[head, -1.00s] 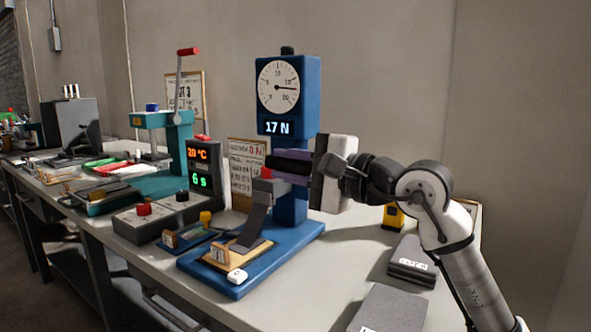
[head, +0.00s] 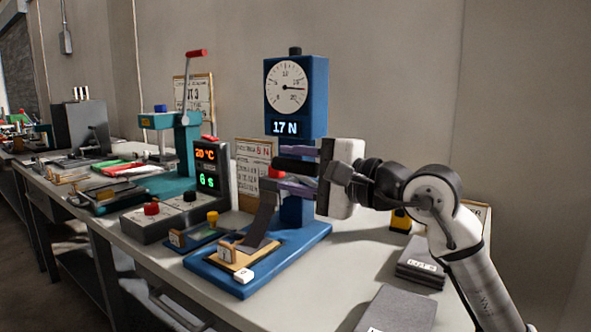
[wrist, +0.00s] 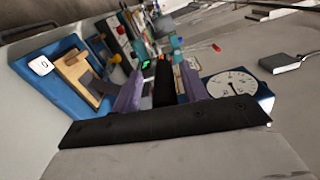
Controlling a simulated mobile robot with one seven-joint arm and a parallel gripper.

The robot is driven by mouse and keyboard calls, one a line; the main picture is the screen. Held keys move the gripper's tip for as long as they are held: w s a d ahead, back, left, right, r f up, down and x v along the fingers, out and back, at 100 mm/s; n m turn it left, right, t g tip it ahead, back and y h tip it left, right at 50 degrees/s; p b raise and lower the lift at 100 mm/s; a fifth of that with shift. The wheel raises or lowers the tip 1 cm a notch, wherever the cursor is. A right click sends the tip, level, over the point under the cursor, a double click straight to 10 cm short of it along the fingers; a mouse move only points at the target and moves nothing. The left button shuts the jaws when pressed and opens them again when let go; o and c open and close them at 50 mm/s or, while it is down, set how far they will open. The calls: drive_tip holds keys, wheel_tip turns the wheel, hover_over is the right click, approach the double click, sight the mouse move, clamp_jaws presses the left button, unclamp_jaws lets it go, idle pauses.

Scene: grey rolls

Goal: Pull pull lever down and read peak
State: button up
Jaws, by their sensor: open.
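The blue pull tester (head: 326,90) stands on the bench with a round dial (head: 290,86) above a lit display (head: 290,127) reading 17 N. The dial needle points right. My gripper (head: 300,172) is open at the tester's column, below the display. A black bar, seemingly the lever grip (head: 296,164), lies between its purple fingers, and in the wrist view the bar (wrist: 165,85) runs between them with gaps on both sides. A red end (head: 277,172) shows beside it. The lever's mount is hidden. A dark grey strip (head: 262,217) slants up from the tester's base.
A control box with a display (head: 208,168) showing 20 °C and 6 s stands left of the tester. A teal press (head: 185,145) with a red-handled lever is behind it. Grey blocks (head: 420,262) lie at the right, near a yellow object (head: 400,220).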

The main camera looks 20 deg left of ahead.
drive_tip(key=shift+d, duration=0.1)
drive_tip(key=v, duration=1.3)
drive_tip(key=shift+d, duration=0.3)
drive_tip(key=shift+s, duration=0.15)
